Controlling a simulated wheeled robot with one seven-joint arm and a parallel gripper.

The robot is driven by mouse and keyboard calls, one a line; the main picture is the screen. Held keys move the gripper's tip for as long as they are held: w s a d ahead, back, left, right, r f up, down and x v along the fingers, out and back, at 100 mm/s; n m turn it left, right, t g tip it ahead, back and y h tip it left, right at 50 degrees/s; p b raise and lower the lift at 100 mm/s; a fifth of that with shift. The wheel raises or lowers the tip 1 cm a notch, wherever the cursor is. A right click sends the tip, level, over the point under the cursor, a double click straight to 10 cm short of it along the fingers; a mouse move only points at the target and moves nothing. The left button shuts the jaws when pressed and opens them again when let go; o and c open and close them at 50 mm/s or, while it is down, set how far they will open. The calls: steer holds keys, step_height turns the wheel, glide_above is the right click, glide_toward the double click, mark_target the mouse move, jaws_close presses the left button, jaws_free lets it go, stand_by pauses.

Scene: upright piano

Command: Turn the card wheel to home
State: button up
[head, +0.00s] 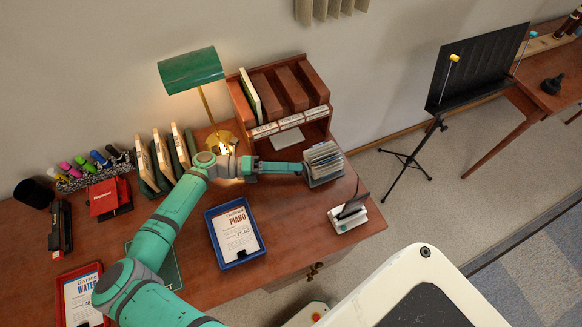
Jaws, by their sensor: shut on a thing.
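The card wheel (325,160), a small dark stand with a fan of pale cards, stands on the right part of the wooden desk. My gripper (301,169) reaches it from the left, level with its side. The gripper is shut on the left side of the card wheel. The fingertips and the exact part between them are too small to make out. I cannot read which card faces front.
A wooden letter rack (283,92) stands behind the card wheel, with a green lamp (191,70) to its left. A blue tray (235,234) with a card lies in front. A small white-based device (347,216) sits near the desk's right edge.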

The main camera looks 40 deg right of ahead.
steer(key=shift+a, duration=0.1)
steer(key=o, duration=1)
